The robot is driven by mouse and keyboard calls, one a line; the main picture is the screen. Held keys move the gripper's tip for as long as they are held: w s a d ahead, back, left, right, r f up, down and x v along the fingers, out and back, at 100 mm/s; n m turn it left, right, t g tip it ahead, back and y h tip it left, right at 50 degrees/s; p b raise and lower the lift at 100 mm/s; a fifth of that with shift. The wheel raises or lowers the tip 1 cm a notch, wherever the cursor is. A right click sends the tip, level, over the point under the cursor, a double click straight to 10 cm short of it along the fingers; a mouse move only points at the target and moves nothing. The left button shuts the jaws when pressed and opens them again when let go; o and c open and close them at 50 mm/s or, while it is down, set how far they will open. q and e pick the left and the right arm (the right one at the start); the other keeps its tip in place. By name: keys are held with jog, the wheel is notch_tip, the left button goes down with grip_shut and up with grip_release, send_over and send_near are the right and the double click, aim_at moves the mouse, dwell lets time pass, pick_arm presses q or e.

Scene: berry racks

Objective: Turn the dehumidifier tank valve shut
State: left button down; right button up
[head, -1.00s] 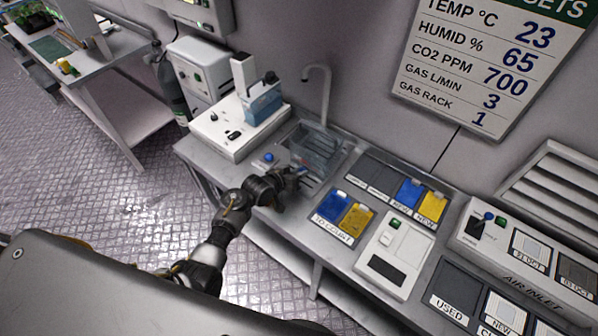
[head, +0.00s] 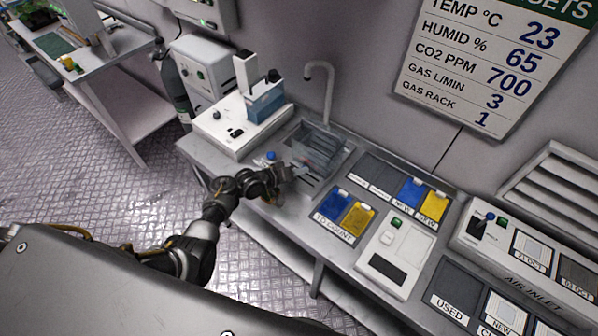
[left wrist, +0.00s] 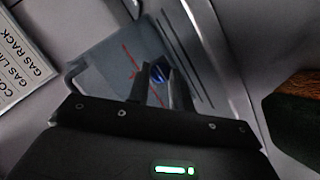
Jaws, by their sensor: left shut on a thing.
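The tank (head: 318,143) is a clear grey, see-through box at the sink, below the tap in the head view. In the left wrist view the tank (left wrist: 112,62) shows red marks on its face. My left gripper (head: 304,171) reaches its near side. My right gripper is not in view.
A blue knob (head: 271,156) stands on the counter left of the sink. A tap (head: 322,70) arches behind the tank. A white device (head: 228,132) stands to the left. Blue and yellow cards in a tray (head: 333,228) and a white box (head: 388,262) lie to the right.

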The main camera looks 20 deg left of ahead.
pick_arm(q)
jog(key=c, duration=1.5)
grip_release()
jog(key=v, duration=0.9)
jog(key=shift+s+a, duration=0.1)
jog(key=shift+a, duration=0.05)
jog(key=shift+s+a+r, duration=0.35)
jog(key=shift+s+a, duration=0.05)
jog(key=shift+s, duration=0.15)
